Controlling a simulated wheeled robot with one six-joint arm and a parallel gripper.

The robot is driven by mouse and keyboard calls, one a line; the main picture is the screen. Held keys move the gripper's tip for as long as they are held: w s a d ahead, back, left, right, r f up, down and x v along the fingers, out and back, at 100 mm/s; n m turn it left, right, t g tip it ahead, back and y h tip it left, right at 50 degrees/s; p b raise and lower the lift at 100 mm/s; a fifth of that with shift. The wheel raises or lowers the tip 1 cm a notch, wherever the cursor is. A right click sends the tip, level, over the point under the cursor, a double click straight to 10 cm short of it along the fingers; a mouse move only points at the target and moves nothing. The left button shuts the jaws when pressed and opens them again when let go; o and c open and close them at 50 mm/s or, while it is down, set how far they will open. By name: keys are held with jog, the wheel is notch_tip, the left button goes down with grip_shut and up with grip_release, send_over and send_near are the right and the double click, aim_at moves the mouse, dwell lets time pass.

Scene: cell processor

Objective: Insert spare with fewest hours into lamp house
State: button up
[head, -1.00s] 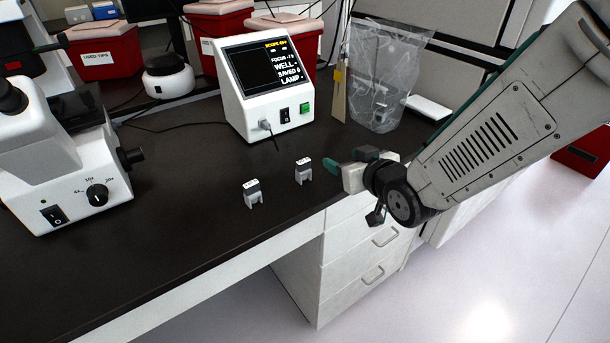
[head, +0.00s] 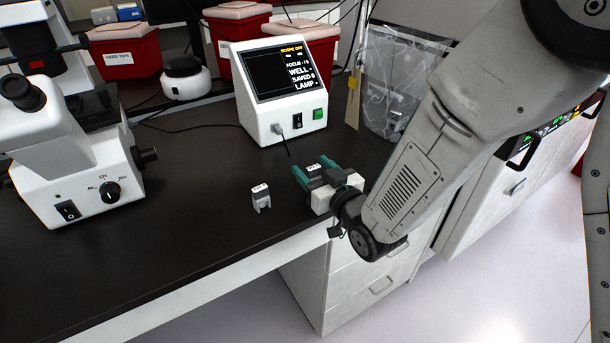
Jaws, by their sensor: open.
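Two small grey spares with white labelled tops are on the dark bench. The left spare (head: 260,197) stands upright and clear of my gripper. The right spare (head: 314,170) shows only partly, with its label between the teal fingers of my gripper (head: 312,172). My gripper is open around or just above it; I cannot tell whether the fingers touch it. The hour labels are too small to read. The white microscope (head: 75,160) stands at the left. I cannot make out which part is the lamp house.
A white control box (head: 262,118) behind the spares shows "SCOPE OFF" and a blank lamp line. A clear bag (head: 385,95) stands at the back right, and red bins (head: 125,60) at the back. The bench's front edge (head: 240,240) is close to the spares.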

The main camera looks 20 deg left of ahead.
jog(key=shift+w+a, duration=0.25)
jog(key=shift+w, duration=0.05)
jog(key=c, duration=1.1)
jog(key=shift+o, duration=0.2)
jog(key=shift+r, duration=0.1)
